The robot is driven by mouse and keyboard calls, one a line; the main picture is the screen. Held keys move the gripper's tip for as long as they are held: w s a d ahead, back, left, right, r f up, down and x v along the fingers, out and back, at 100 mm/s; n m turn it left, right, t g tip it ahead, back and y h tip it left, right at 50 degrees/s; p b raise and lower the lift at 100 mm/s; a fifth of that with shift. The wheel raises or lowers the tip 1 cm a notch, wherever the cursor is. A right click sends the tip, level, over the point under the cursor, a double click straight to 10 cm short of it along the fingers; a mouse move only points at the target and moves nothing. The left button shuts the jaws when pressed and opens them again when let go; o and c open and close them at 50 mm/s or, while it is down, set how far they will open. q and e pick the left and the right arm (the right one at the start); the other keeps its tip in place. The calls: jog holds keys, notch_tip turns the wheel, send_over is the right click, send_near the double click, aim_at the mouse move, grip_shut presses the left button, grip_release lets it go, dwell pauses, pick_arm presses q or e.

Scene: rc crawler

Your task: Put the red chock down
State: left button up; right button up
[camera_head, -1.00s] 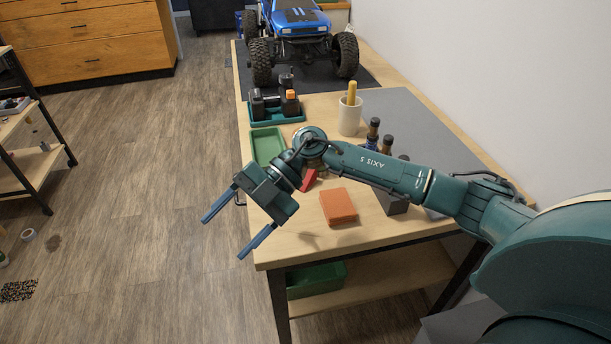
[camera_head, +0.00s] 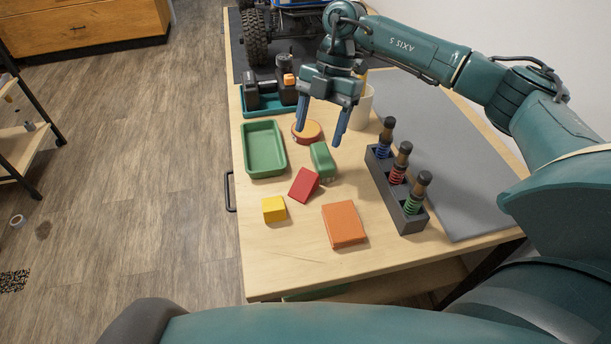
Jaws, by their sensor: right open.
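The red chock (camera_head: 304,185) is a small red block lying on the wooden bench top (camera_head: 290,268), between a yellow block and a green block. Nothing holds it. My right gripper (camera_head: 319,138) is open, its two blue fingers pointing down above the bench, farther back than the red chock. Its fingers are in front of a round orange-topped piece (camera_head: 307,131) and near the green block (camera_head: 322,160); I cannot tell whether they touch either. I see nothing between the fingers that they grip. My left gripper is not in view.
A green tray (camera_head: 281,149) stands left of the gripper. A yellow block (camera_head: 274,209) and an orange block (camera_head: 345,225) lie nearer. A dark rack (camera_head: 411,217) with several shock absorbers stands right. A teal tool tray (camera_head: 262,112) and the crawler's wheel (camera_head: 254,40) are farther back.

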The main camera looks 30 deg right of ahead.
aim_at(307, 175)
jog(key=x, duration=0.6)
jog(key=shift+s+a+f, duration=0.15)
jog(key=shift+s+a, duration=0.05)
jog(key=shift+x, duration=2.65)
jog(key=shift+w, duration=0.15)
jog(key=shift+c, duration=0.5)
jog(key=shift+d, duration=0.1)
jog(key=c, duration=1.1)
